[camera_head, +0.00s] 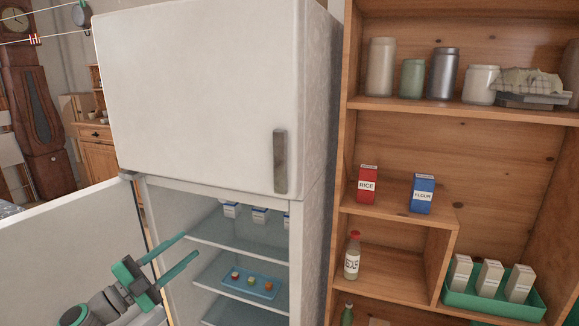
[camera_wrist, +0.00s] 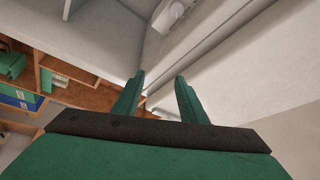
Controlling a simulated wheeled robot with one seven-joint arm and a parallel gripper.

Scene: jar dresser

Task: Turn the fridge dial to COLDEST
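The white fridge (camera_head: 200,90) stands in the middle of the head view, with its upper door shut and its lower door (camera_head: 75,245) swung open to the left. No dial can be made out in the head view. A small whitish rounded part (camera_wrist: 176,9) shows at the top edge of the wrist view. It may be the dial, but its marking cannot be read. My gripper (camera_head: 192,246) is in front of the open lower compartment, at its left side. In the wrist view its two green fingers (camera_wrist: 160,76) are apart with nothing between them.
Inside the fridge are glass shelves, several small white cartons (camera_head: 260,215) and a blue tray (camera_head: 250,284) of small items. A wooden shelf unit (camera_head: 500,150) with jars, boxes and a bottle stands close on the right. The open door bounds the left side.

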